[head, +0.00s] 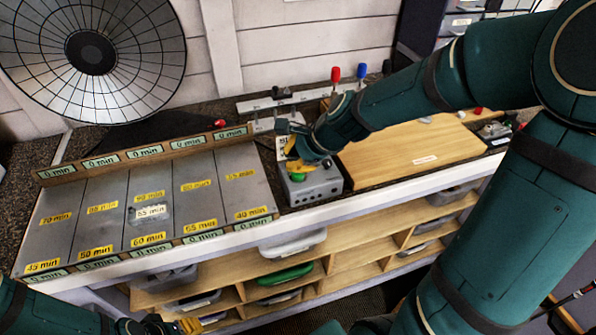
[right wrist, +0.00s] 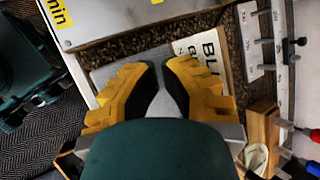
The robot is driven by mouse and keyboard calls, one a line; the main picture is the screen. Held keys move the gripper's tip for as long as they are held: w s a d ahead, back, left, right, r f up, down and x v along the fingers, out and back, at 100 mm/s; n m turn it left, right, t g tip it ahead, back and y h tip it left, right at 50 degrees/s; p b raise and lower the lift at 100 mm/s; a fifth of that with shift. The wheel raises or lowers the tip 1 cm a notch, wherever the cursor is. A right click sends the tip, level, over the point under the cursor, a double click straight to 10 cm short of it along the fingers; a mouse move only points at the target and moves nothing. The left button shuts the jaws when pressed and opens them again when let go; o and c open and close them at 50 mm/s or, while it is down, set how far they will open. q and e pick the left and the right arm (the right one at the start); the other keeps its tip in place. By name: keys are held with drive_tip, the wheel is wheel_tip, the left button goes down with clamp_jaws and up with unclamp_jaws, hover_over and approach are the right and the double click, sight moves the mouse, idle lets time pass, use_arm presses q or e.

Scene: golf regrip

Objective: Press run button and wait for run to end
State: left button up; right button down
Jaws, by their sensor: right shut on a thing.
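A small grey box (head: 318,187) with small round controls on its front stands on the bench's front edge, right of the sloped grey board. My right gripper (head: 292,168) is at the box's top left, its yellow fingers pointing down. In the right wrist view its fingers (right wrist: 162,82) are close together with a pale grey surface between them, and the box top (right wrist: 104,76) shows beside them. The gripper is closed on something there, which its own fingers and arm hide. I cannot make out a run button. My left gripper (head: 187,325) is partly cut off at the lower left.
The sloped board (head: 115,190) has lanes with minute labels. A wooden board (head: 415,155) lies to the right. A rail fixture with red (head: 336,75) and blue (head: 362,71) handles stands behind. A lettered sign (right wrist: 205,48) lies near the box. Shelves with trays are below.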

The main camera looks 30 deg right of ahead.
drive_tip(key=shift+f+b, duration=0.4)
drive_tip(key=shift+f, duration=0.1)
idle(0.4)
drive_tip(key=shift+r, duration=0.15)
drive_tip(key=shift+r+p, duration=0.85)
drive_tip(key=shift+p, duration=0.15)
wheel_tip(320, 180, up, 5)
drive_tip(key=p, duration=0.5)
drive_tip(key=shift+s, duration=0.1)
idle(0.6)
